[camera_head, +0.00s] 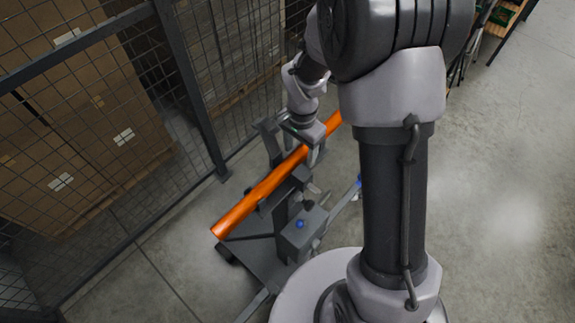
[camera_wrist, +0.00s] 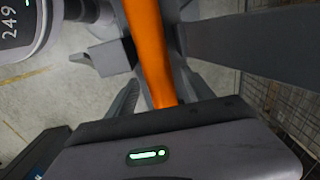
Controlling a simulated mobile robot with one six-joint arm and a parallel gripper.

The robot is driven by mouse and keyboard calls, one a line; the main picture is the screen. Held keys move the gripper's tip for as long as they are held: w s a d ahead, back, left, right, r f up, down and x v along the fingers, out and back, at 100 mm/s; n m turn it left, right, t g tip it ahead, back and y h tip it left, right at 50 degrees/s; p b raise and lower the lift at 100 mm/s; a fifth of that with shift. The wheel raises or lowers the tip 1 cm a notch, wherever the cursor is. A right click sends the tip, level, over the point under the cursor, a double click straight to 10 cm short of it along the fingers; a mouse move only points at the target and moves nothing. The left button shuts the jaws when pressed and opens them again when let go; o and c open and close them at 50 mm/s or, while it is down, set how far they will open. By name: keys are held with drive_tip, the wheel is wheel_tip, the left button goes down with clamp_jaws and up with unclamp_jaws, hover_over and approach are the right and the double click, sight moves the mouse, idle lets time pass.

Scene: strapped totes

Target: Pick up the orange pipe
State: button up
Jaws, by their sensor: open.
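The orange pipe (camera_head: 262,191) lies slantwise across a dark grey wheeled stand in the head view, its near end sticking out to the lower left. Its far end passes behind my arm. My gripper (camera_head: 312,150) is over the upper part of the pipe, pointing down. In the wrist view the pipe (camera_wrist: 150,50) runs from the top edge down between my open fingers (camera_wrist: 158,98) and goes out of sight behind the gripper body. I cannot tell whether the fingers touch it.
The grey stand (camera_head: 262,258) has upright supports beside the pipe and a box with a blue knob (camera_head: 300,224). A wire mesh fence (camera_head: 190,85) stands close behind, with cardboard boxes (camera_head: 75,130) beyond it. Open concrete floor (camera_head: 500,190) lies to the right.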

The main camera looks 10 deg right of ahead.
clamp_jaws()
